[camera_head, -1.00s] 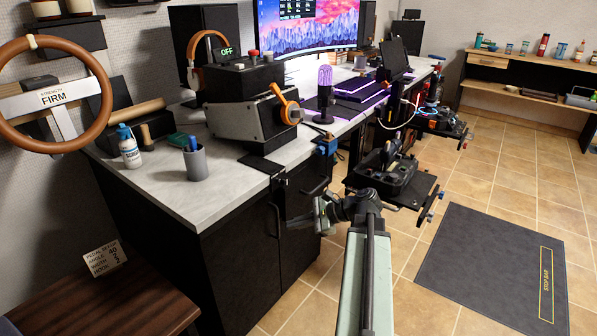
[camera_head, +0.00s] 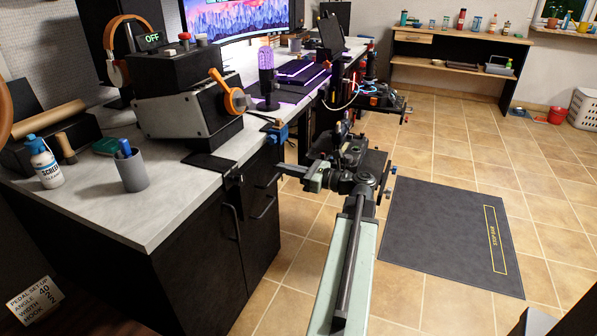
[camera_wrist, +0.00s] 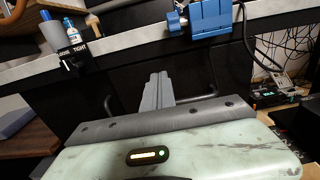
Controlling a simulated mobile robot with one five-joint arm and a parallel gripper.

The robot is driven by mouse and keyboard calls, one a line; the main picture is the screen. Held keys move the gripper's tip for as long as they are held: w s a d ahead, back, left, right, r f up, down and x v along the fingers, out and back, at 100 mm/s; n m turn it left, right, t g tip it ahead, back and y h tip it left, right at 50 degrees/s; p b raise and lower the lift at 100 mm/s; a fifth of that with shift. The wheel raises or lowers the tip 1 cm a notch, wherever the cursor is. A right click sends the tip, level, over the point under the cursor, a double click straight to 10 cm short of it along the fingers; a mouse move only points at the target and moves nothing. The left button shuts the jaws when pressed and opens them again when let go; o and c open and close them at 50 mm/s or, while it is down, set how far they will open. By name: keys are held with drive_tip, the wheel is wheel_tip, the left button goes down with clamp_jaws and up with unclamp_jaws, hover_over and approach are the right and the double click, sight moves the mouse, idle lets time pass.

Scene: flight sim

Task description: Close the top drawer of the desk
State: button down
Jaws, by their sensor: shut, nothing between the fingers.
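The desk (camera_head: 88,208) has a grey top and dark fronts. In the head view, the top drawer's dark front (camera_head: 258,170) is at the desk's right end, with a bar handle (camera_head: 268,181). A lower handle (camera_head: 264,208) sits beneath it. How far the top drawer stands out is hard to tell. My gripper (camera_head: 284,170) is shut and empty, pointing left at the drawer front near the upper handle. Contact cannot be made out. In the wrist view, my closed fingers (camera_wrist: 158,82) point at the dark front, with a bar handle (camera_wrist: 198,98) just right of them.
A blue clamp (camera_wrist: 210,18) hangs on the desk edge above the fingers. A black rig is behind my wrist. Tiled floor and a dark mat (camera_head: 430,230) lie to the right.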

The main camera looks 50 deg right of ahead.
sight(258, 162)
drive_tip(key=x, duration=0.6)
drive_tip(key=shift+w, duration=0.25)
